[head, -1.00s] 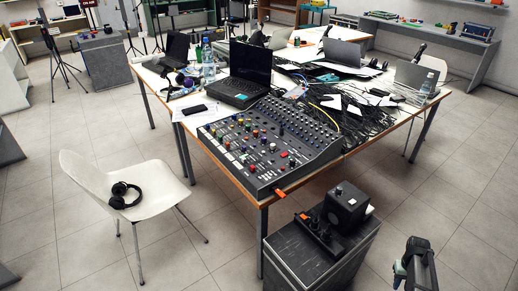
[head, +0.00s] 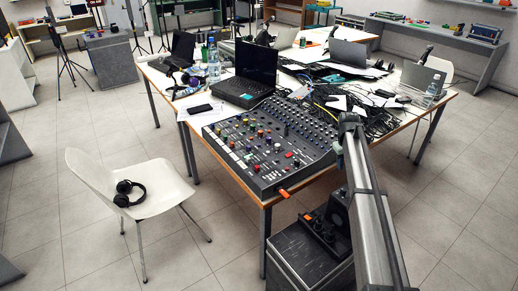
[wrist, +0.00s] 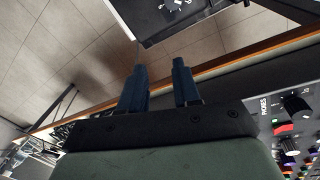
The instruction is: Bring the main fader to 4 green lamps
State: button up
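The mixing console (head: 262,172) lies on the near corner of the table, its dark panel covered with coloured knobs and slider caps. In the wrist view, part of its panel (wrist: 268,122) shows at the right, with black knobs, a red cap and a "PHONES" label. The main fader and lamps are too small to pick out. My gripper (wrist: 159,70) has two dark fingers apart with nothing between them. It is beside the panel, above the table's edge, pointing away from the controls.
A laptop (head: 250,75), a bottle (head: 213,68) and tangled cables (head: 376,122) lie behind. A white chair (head: 130,190) stands left.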

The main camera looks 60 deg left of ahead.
jog(key=s+a+r, duration=0.1)
jog(key=s+a, duration=0.2)
jog(key=s, duration=0.1)
jog(key=s+a+r+n, duration=0.1)
jog(key=s+a, duration=0.3)
jog(key=s+a+r+n, duration=0.1)
jog(key=s+a, duration=0.3)
jog(key=shift+s+r+g, duration=0.2)
jog(key=shift+s+g, duration=0.05)
jog(key=shift+g, duration=0.15)
notch_tip(320, 180, up, 4)
jog(key=n+g, duration=0.1)
jog(key=n, duration=0.1)
send_over(257, 167)
jog(key=shift+w, duration=0.25)
jog(key=shift+s+a+f, duration=0.1)
jog(key=shift+s+f, duration=0.05)
jog(key=shift+s, duration=0.05)
notch_tip(257, 167, down, 8)
jog(key=shift+r, duration=0.2)
grip_shut()
